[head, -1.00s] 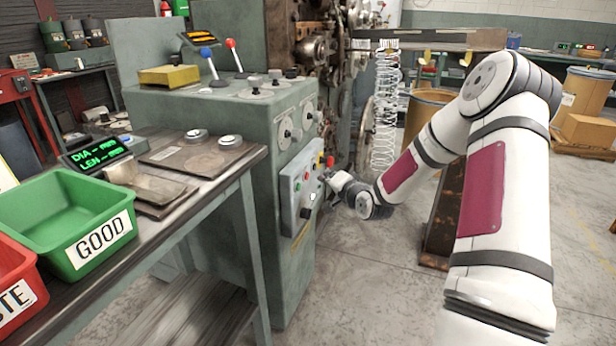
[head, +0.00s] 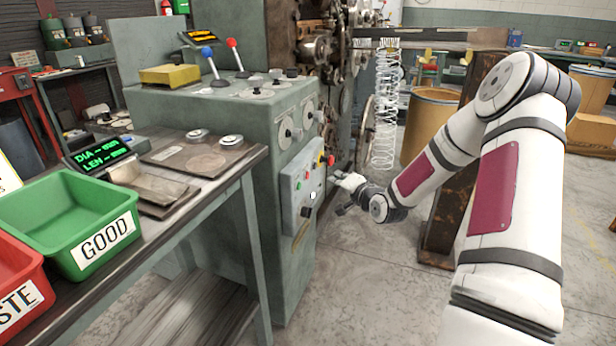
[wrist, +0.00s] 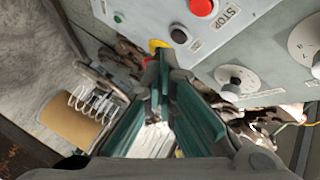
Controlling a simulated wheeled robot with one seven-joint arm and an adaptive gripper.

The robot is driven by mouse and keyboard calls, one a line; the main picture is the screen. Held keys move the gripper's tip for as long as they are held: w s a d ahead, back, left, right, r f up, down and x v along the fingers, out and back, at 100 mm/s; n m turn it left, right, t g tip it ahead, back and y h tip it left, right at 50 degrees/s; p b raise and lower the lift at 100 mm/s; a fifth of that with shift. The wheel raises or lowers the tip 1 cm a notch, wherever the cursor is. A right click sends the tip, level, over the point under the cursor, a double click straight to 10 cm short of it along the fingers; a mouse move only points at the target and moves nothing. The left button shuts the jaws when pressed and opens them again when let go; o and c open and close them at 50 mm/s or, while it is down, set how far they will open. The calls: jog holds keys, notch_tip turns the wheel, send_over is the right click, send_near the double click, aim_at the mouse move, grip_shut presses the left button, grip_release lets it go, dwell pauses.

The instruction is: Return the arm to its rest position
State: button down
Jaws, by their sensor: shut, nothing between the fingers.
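My arm (head: 505,190) reaches forward from the lower right, bent at the elbow. My gripper (head: 336,192) is beside the grey control panel (head: 303,190) on the machine's side, and a gap seems to show between them. In the wrist view the teal fingers of my gripper (wrist: 160,68) come together at their tips, with nothing seen between them. The panel (wrist: 240,40) fills the upper right there, with a red STOP button (wrist: 201,7).
The green machine cabinet (head: 238,150) stands left of my gripper. A bench at left bears the green GOOD bin (head: 75,215) and a red bin (head: 20,290). A hanging spring (head: 386,110) and rusty post (head: 450,215) are behind my arm. Open floor (head: 375,290) lies below it.

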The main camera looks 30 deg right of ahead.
jog(key=s+a+r+n+g, duration=0.8)
jog(key=s+a+r+g, duration=0.15)
jog(key=s+a, duration=0.5)
jog(key=s+a+r+n+g+y, duration=0.15)
jog(key=s+a, duration=0.35)
jog(key=s, duration=0.6)
jog(key=s+a+r+n+g, duration=0.25)
jog(key=s+a, duration=0.25)
jog(key=s, duration=0.6)
jog(key=s+a+r+n+g, duration=0.1)
jog(key=s+a+r, duration=0.25)
jog(key=s, duration=0.75)
notch_tip(320, 180, up, 23)
jog(key=t+p, duration=0.3)
jog(key=p, duration=1.9)
jog(key=shift+a+f, duration=0.15)
jog(key=shift+a, duration=0.25)
jog(key=c, duration=2.4)
grip_release()
jog(key=shift+w, duration=0.15)
